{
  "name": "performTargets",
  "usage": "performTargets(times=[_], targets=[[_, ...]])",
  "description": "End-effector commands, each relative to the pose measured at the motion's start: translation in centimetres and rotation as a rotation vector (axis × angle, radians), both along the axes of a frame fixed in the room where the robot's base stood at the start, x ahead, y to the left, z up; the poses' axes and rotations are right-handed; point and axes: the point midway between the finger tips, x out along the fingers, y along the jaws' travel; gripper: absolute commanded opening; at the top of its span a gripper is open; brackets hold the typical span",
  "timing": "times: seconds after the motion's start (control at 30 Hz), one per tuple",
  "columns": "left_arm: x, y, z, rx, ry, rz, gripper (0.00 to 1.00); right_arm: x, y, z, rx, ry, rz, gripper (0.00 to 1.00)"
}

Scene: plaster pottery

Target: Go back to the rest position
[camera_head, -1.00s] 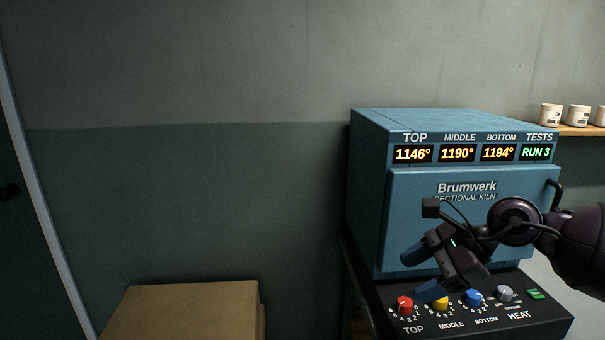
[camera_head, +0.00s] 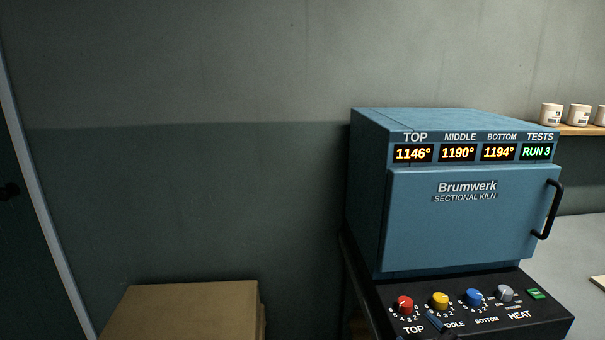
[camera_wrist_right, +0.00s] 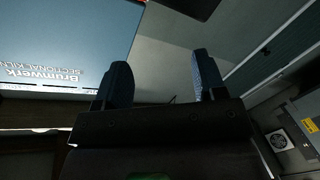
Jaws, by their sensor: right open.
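My right gripper (camera_wrist_right: 162,80) is open and empty in the right wrist view, its two dark blue fingers apart. The kiln front (camera_wrist_right: 70,45) shows beyond them, upside down. In the head view the arm is out of sight; a small blue tip (camera_head: 435,321) by the MIDDLE label looks like a finger of that gripper. The blue kiln (camera_head: 450,220) stands at the right, door closed, with displays TOP 1146°, MIDDLE 1190°, BOTTOM 1194° and TESTS RUN 3. My left gripper is in neither view.
The control panel (camera_head: 384,293) has red (camera_head: 405,304), yellow (camera_head: 440,300), blue (camera_head: 474,297) and grey (camera_head: 505,293) knobs and a green switch (camera_head: 537,294). A cardboard box (camera_head: 185,312) stands at lower left. White jars (camera_head: 551,114) sit on a shelf at right.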

Motion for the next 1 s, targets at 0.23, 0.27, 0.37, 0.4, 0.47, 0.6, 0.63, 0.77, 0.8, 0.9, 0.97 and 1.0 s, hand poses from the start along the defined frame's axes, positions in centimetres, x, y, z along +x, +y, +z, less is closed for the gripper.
performTargets(times=[0.23, 0.27, 0.37, 0.4, 0.47, 0.6, 0.63, 0.77, 0.8, 0.9, 0.97, 1.0], targets=[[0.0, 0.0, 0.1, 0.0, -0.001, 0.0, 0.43, -7.1, -2.6, -9.3, 0.251, 0.295, -0.187, 0.64], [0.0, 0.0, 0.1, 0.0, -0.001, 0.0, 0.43, -8.1, -2.8, -10.3, 0.276, 0.32, -0.209, 0.64], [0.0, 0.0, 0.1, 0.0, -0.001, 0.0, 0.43, -11.7, -3.7, -13.3, 0.344, 0.398, -0.284, 0.64], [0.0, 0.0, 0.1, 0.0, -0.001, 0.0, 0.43, -13.2, -4.0, -14.4, 0.363, 0.427, -0.314, 0.64], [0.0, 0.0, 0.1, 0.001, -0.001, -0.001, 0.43, -15.5, -4.5, -16.0, 0.386, 0.467, -0.36, 0.64], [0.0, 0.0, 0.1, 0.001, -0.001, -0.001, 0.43, -20.0, -4.9, -18.7, 0.42, 0.546, -0.435, 0.64], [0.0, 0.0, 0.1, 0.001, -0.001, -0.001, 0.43, -20.8, -4.9, -19.1, 0.424, 0.559, -0.445, 0.64], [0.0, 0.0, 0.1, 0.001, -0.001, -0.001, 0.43, -23.0, -5.0, -20.2, 0.427, 0.597, -0.471, 0.64], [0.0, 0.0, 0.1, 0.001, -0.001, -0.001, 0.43, -23.4, -5.1, -20.4, 0.425, 0.603, -0.474, 0.64], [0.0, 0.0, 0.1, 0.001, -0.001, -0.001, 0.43, -23.7, -5.2, -20.5, 0.424, 0.609, -0.477, 0.64], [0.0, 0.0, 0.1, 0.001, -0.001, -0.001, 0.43, -23.7, -5.1, -20.5, 0.423, 0.608, -0.475, 0.64], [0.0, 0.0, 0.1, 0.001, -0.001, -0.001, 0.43, -23.6, -5.1, -20.5, 0.423, 0.608, -0.475, 0.64]])
